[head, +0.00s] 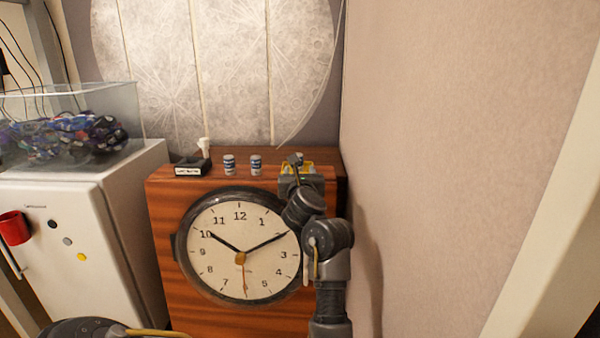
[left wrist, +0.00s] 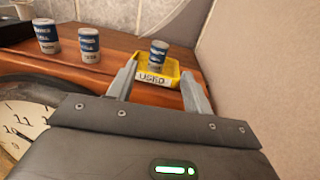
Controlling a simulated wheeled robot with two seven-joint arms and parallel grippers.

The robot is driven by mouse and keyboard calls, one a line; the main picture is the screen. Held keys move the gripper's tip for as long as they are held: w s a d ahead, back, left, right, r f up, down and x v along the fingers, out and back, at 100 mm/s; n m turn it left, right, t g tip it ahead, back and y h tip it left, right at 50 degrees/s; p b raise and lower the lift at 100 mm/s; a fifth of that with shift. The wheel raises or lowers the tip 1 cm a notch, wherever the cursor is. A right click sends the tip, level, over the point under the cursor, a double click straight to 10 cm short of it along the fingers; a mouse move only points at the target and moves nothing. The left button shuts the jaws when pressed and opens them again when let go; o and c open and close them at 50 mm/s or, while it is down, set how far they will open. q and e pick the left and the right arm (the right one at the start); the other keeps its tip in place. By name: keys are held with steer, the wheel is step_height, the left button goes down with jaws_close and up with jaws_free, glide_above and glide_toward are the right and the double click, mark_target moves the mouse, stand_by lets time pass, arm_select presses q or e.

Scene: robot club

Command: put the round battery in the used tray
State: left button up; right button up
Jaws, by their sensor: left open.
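The yellow tray (left wrist: 181,72), labelled USED, sits on top of the wooden cabinet near its right end; in the head view its yellow rim (head: 311,168) shows behind my gripper. A round blue-and-white battery (left wrist: 158,54) stands upright, slightly leaning in the picture, and appears to be inside the tray. Its top also shows in the head view (head: 300,156). My left gripper (left wrist: 159,69) is open, its fingers apart on either side of the battery in the picture, with nothing visibly clamped. In the head view the left gripper (head: 296,172) partly hides the tray.
Two similar batteries, one left (head: 229,165) and one nearer the tray (head: 256,165), stand on the cabinet top (left wrist: 118,66). A black labelled box (head: 192,167) is further left. A large clock (head: 240,270) is on the cabinet front. A wall (head: 430,150) closes off the right side.

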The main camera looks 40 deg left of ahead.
arm_select(q)
steer(key=shift+s+d, duration=0.1)
steer(key=s+d+f+m+t+h, duration=0.1)
steer(key=s+d+f+m+h, duration=0.3)
steer(key=d+f+m, duration=0.55)
steer(key=s+d+f+m+t+h, duration=0.1)
steer(key=s+d+f+m+h, duration=0.3)
steer(key=f+m, duration=1.05)
steer(key=s+d+f+m+g+h, duration=0.3)
steer(key=s+d+f+m, duration=0.2)
steer(key=s+d+m, duration=0.3)
steer(key=s+d+f+m+g+h, duration=0.3)
steer(key=s+d+f+m, duration=0.2)
steer(key=s+d+m, duration=0.3)
steer(key=s+m, duration=0.4)
steer(key=m, duration=0.4)
steer(key=shift+s+f+h, duration=0.3)
steer(key=shift+f+h, duration=0.1)
